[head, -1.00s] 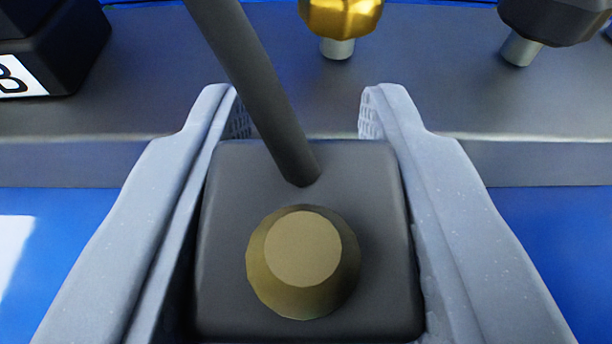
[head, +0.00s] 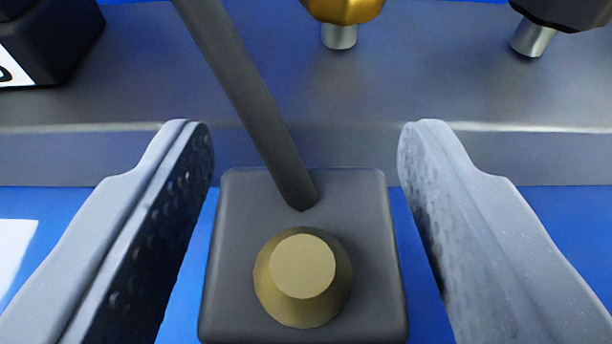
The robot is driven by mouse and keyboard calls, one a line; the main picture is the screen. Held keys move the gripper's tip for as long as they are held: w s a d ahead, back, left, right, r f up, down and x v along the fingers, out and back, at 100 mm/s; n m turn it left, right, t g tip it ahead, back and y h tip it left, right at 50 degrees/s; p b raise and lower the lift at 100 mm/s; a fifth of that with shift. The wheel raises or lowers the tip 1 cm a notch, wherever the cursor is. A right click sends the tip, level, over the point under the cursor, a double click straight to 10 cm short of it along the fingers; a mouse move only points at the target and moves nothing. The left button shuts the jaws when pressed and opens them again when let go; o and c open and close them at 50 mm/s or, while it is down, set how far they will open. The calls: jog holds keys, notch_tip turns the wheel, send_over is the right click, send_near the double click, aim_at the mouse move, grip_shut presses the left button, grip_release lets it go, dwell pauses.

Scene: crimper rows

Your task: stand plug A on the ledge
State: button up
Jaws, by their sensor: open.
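A dark grey block (head: 360,260), which may be plug A, stands between my fingers, with a brass knob (head: 303,275) on its upper face. A dark rod or cable (head: 250,100) runs from it to the upper left. No letter shows on it. My gripper (head: 305,150) is open, with blue gaps between each finger and the block. The grey ledge (head: 300,115) crosses the picture behind the block. The block's far edge overlaps the ledge's front face in the picture; whether they touch is unclear, and its underside is hidden.
A black block with a white label (head: 45,45) sits at the upper left, its letter cut off. A gold knob (head: 343,8) and a dark knob (head: 565,12), each on a metal stem, are at the top. Blue surface (head: 405,215) lies in front of the ledge.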

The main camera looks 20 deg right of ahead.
jog(key=b+v, duration=0.1)
jog(key=v, duration=1)
jog(key=shift+s, duration=0.25)
jog(key=shift+r, duration=0.1)
jog(key=a+r+n+t+y, duration=0.1)
jog(key=a+r+y, duration=0.15)
jog(key=r, duration=1.05)
jog(key=a+r+n+y, duration=0.15)
jog(key=r+y, duration=0.25)
jog(key=r, duration=1)
jog(key=s+d+r+h, duration=0.1)
jog(key=s+d+r, duration=0.2)
jog(key=s+r, duration=0.4)
jog(key=s+d+r+n+h, duration=0.1)
jog(key=s+d+r, duration=0.3)
jog(key=s+r, duration=0.3)
notch_tip(320, 180, up, 6)
jog(key=shift+s+d+f+t, duration=0.15)
jog(key=shift+s+f+t, duration=0.05)
jog(key=shift+f+t, duration=0.1)
